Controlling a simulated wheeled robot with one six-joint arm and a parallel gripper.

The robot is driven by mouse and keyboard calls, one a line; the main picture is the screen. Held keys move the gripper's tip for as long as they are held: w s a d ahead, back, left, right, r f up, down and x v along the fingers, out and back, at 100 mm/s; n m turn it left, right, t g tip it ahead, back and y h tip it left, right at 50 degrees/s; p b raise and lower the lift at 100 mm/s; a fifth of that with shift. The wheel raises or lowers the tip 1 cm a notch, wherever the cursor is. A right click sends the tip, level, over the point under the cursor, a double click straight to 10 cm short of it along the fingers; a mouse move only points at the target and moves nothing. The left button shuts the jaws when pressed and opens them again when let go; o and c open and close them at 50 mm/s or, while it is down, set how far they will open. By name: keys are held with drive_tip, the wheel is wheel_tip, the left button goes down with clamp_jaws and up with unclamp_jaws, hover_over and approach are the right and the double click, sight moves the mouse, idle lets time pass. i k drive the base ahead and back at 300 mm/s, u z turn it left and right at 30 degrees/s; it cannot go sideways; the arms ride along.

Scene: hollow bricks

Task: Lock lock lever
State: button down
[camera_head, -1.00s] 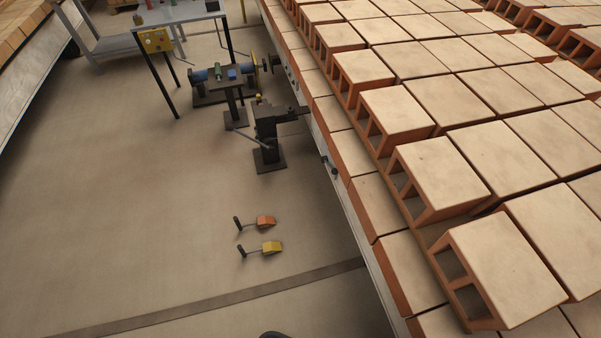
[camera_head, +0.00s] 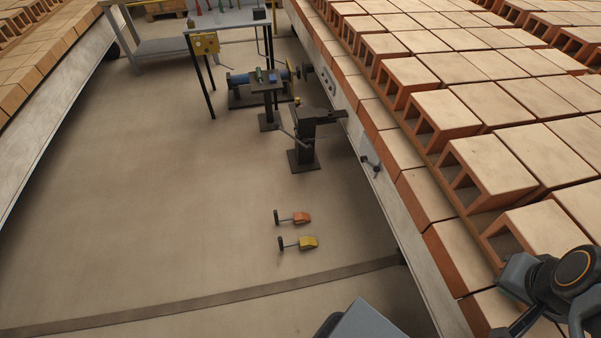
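A small dark lever with a knob (camera_head: 371,164) sits on the pale side rail of the brick car at right; I cannot tell for sure that it is the lock lever. A black stand (camera_head: 304,145) left of it also has a thin lever (camera_head: 293,138) sticking out to its left. Which way either lever is set is too small to tell. My grey arm joint with an orange ring shows at the lower right, over the bricks and well apart from both levers. My gripper's fingers cannot be made out.
A blue motor unit (camera_head: 243,79) and a table with a yellow control box (camera_head: 205,43) stand behind. Hollow bricks (camera_head: 490,165) fill the right. The floor at left is clear.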

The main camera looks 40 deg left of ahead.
sight(377, 169)
drive_tip(key=u, duration=1.9)
drive_tip(key=i, duration=1)
drive_tip(key=u, duration=0.05)
